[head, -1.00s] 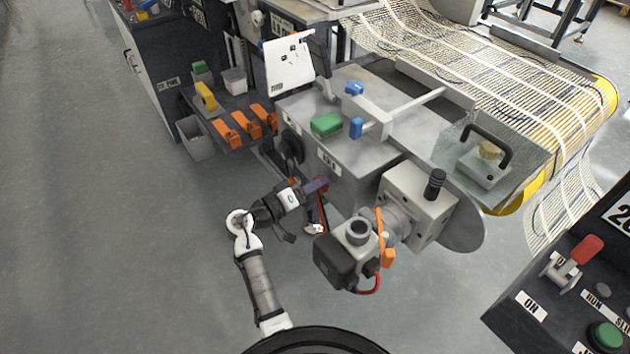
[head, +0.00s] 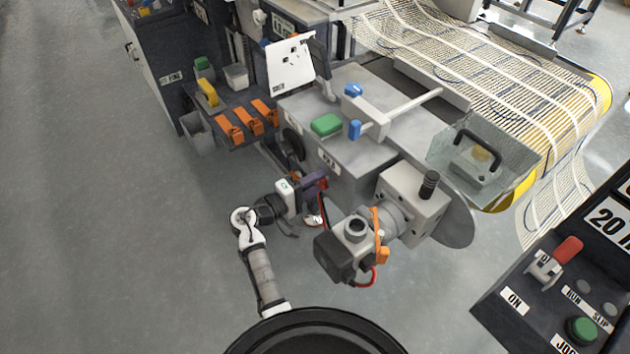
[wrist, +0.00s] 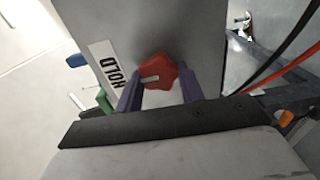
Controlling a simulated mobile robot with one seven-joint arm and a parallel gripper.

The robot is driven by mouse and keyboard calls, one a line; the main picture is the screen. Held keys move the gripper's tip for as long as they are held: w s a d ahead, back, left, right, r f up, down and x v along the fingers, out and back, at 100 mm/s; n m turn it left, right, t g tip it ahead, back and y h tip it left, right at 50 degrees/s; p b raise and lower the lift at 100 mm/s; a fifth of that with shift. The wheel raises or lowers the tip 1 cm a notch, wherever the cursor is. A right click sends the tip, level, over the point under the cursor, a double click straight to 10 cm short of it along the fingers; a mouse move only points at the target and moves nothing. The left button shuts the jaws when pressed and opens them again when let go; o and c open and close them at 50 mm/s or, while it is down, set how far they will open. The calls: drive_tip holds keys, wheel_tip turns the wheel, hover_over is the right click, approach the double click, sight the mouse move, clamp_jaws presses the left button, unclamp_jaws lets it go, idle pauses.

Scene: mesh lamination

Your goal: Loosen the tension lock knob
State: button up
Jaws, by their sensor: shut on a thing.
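The red, lobed tension lock knob (wrist: 163,68) with a white mark on its face sits on a grey panel in the wrist view, beside a white "HOLD" label (wrist: 104,62). My gripper (wrist: 160,80) has a purple finger on each side of the knob and is shut on it. In the head view my gripper (head: 318,183) is against the near side of the grey machine housing (head: 372,158), at its lower left corner. The knob is hidden there behind the fingers and wrist.
A motor unit (head: 345,250) with an orange band and red cable juts out just right of my arm. A shelf with orange clamps (head: 248,118) is at upper left. A control panel (head: 560,300) stands at lower right. Floor on the left is clear.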

idle(0.4)
drive_tip(key=o, duration=1)
drive_tip(key=shift+a, duration=0.1)
drive_tip(key=b+v, duration=0.3)
drive_tip(key=v, duration=1)
drive_tip(key=shift+s+a, duration=0.25)
drive_tip(key=shift+a, duration=0.05)
